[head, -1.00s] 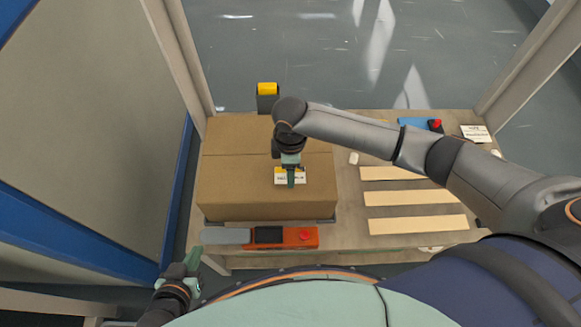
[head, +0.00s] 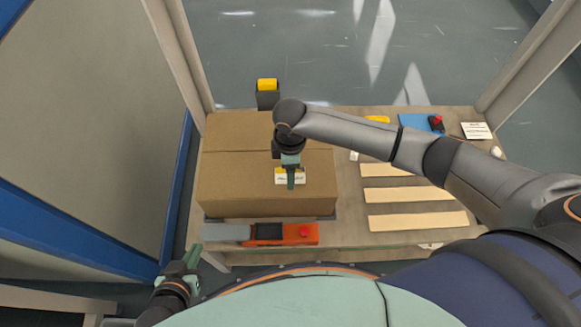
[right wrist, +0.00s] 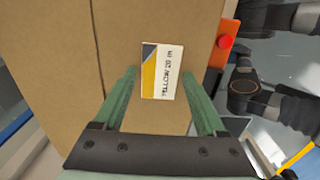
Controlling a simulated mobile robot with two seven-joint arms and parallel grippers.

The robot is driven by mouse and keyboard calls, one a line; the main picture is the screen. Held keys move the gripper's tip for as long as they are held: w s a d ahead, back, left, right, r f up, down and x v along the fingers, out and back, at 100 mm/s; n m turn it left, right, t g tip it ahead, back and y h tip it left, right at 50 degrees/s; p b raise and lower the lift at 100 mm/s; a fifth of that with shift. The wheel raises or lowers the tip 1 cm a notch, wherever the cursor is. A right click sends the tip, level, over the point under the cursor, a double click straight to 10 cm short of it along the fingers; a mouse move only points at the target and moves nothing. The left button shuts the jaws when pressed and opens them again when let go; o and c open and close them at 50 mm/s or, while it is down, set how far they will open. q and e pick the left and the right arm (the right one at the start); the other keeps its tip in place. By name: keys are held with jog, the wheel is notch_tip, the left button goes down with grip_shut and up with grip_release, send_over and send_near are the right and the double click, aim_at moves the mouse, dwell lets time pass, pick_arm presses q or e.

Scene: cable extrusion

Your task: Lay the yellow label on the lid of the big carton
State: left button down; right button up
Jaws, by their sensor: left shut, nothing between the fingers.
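The big carton (head: 235,180) is brown, shut, and stands on the left of the table. The yellow label (right wrist: 161,72), white with a yellow and dark stripe and the word YELLOW, lies flat on the carton lid; it also shows in the head view (head: 300,178), partly hidden by a finger. My right gripper (right wrist: 160,72) is open over the lid, with a finger on either side of the label and gaps between. My left gripper (head: 195,251) is shut and empty, low at the left, in front of the table and apart from the carton.
An orange and grey tool (head: 285,234) lies in front of the carton. A dark stand with a yellow roll (head: 267,88) is behind it. Several pale wooden strips (head: 415,195) lie to the right. A blue item with a red knob (head: 436,122) and a white printed card (head: 476,130) are farther back.

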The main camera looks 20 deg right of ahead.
jog(key=shift+o, duration=1.2)
jog(key=shift+r, duration=0.3)
notch_tip(320, 180, up, 5)
jog(key=shift+r+p, duration=0.1)
jog(key=shift+p, duration=0.6)
pick_arm(q)
jog(key=shift+s+a+r+p, duration=0.45)
jog(key=shift+a+r+p, duration=0.1)
jog(key=shift+r, duration=0.15)
pick_arm(e)
notch_tip(320, 180, up, 7)
pick_arm(q)
jog(key=shift+w+r, duration=0.15)
jog(key=shift+w, duration=0.1)
